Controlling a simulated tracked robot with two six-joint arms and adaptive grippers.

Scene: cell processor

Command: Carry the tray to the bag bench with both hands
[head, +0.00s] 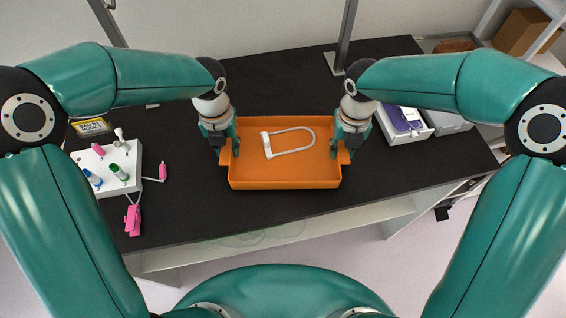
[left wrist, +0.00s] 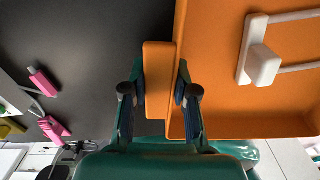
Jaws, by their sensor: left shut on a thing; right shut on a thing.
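The orange tray (head: 285,183) is in front of me in the head view, over the dark bench top near its front edge. A white looped clamp-like item (head: 290,142) lies in the tray. My left gripper (head: 229,150) is shut on the tray's left side handle. In the left wrist view the handle (left wrist: 158,80) sits between the two fingers of this gripper (left wrist: 160,95), with the tray's wall (left wrist: 180,40) beside it. My right gripper (head: 344,150) is shut on the tray's right side. I cannot tell whether the tray touches the bench.
The dark bench (head: 270,208) has clear room left of the tray. A white block (head: 112,165) with pink, blue and green items stands at the left, a pink piece (head: 132,220) near it. White bins (head: 412,133), one with a purple item, stand at the right. A metal post (head: 345,35) rises behind.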

